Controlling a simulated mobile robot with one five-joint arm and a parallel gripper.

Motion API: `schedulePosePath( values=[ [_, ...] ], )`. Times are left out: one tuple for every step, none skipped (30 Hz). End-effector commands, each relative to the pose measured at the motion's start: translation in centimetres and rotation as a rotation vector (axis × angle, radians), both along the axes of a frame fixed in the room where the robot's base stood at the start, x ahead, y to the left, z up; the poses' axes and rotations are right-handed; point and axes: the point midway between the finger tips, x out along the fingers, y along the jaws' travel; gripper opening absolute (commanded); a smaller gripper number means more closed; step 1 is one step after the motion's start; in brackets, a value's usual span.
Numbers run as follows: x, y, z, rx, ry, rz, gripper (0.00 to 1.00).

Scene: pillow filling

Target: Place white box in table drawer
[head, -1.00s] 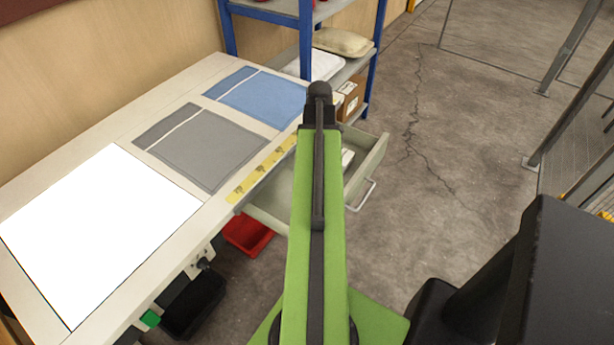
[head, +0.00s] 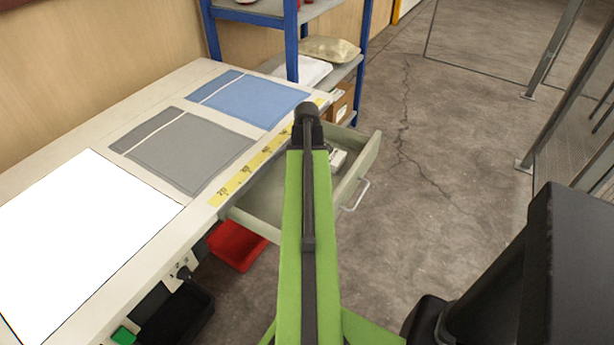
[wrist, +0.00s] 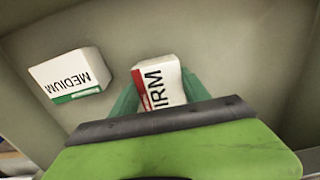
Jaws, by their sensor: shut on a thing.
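The table drawer (head: 362,172) stands pulled open at the table's right side. In the wrist view, a white box with a red stripe and "IRM" showing (wrist: 158,72) sits between the green fingers of my gripper (wrist: 160,92), which is shut on it. My gripper is over the drawer floor (wrist: 205,30); I cannot tell if the held box touches it. A second white box, marked MEDIUM with a green stripe (wrist: 70,76), lies to the left in the drawer. In the head view, a white box (head: 338,159) shows in the drawer; my arm hides my gripper.
The white table (head: 85,118) carries a blue mat (head: 255,98), a grey mat (head: 190,150) and a bright white panel (head: 85,230). A red bin (head: 236,245) is below the drawer. A blue-framed shelf (head: 291,45) stands behind.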

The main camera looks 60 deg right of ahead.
Motion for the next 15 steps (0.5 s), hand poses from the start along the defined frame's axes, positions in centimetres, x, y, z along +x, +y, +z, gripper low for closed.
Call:
schedulePosePath(
  values=[
    [0.01, 0.01, -0.36, 0.000, 0.000, 0.000, 0.12],
    [0.01, 0.01, -0.33, 0.000, 0.000, 0.000, 0.55],
    [0.02, 0.01, -0.21, 0.000, 0.000, 0.000, 0.61],
    [0.02, 0.01, -0.20, 0.000, 0.000, 0.000, 0.65],
    [0.02, 0.01, -0.20, 0.000, 0.000, 0.000, 0.69],
    [0.03, 0.02, -0.20, 0.000, 0.000, 0.001, 0.74],
    [0.03, 0.02, -0.20, 0.000, 0.000, 0.001, 0.76],
    [0.03, 0.02, -0.20, 0.000, 0.000, 0.001, 0.76],
    [0.03, 0.02, -0.20, 0.000, 0.000, 0.001, 0.76],
    [0.04, 0.02, -0.20, 0.000, 0.000, 0.001, 0.76],
    [0.04, 0.03, -0.20, 0.000, 0.000, 0.001, 0.76],
    [0.04, 0.03, -0.20, 0.000, 0.000, 0.001, 0.76],
    [0.05, 0.03, -0.20, 0.000, 0.000, 0.001, 0.76],
    [0.05, 0.04, -0.20, 0.000, 0.000, 0.001, 0.76],
    [0.05, 0.04, -0.17, 0.000, 0.000, 0.001, 0.76]
  ],
)
